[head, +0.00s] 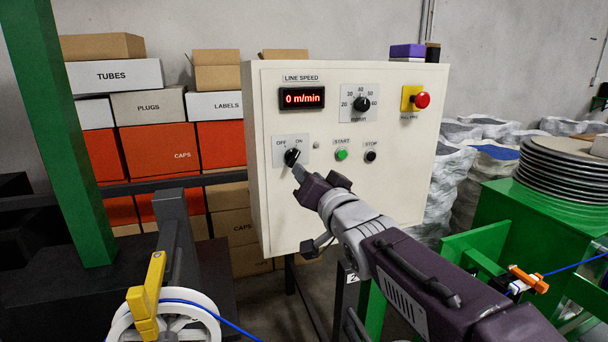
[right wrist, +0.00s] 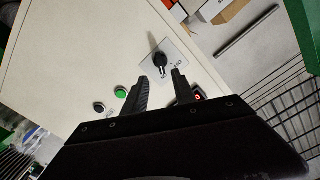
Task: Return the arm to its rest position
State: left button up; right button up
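My right arm (head: 400,265) reaches from the lower right to the cream control panel (head: 395,195). My right gripper (head: 313,183) is just in front of the black OFF/ON switch (head: 292,157). In the right wrist view the fingers of my right gripper (right wrist: 161,78) stand apart with nothing between them. The switch knob (right wrist: 158,62) is just beyond the fingertips; whether they touch it I cannot tell. The switch seems to point toward ON, and the speed display (head: 302,98) reads 0 m/min. My left gripper is not in view.
A green START button (head: 341,155), a black STOP button (head: 370,156) and a red stop knob (head: 422,100) sit on the panel. A green post (head: 65,140) stands left. A white reel (head: 185,323) with blue cable is below. Green machinery (head: 510,215) stands right.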

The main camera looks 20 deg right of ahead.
jog(key=shift+w, duration=0.1)
notch_tip(320, 180, down, 26)
jog(key=s+g, duration=0.2)
jog(key=g, duration=0.6)
jog(key=s+f+n+g, duration=0.2)
jog(key=s+f+g, duration=0.2)
jog(key=s+f, duration=0.4)
jog(key=s+f+n+g, duration=0.3)
jog(key=s+f, duration=0.5)
jog(key=s, duration=0.4)
jog(key=shift+s+a+n+g, duration=0.15)
jog(key=shift+s+n+g, duration=0.15)
jog(key=shift+g, duration=0.6)
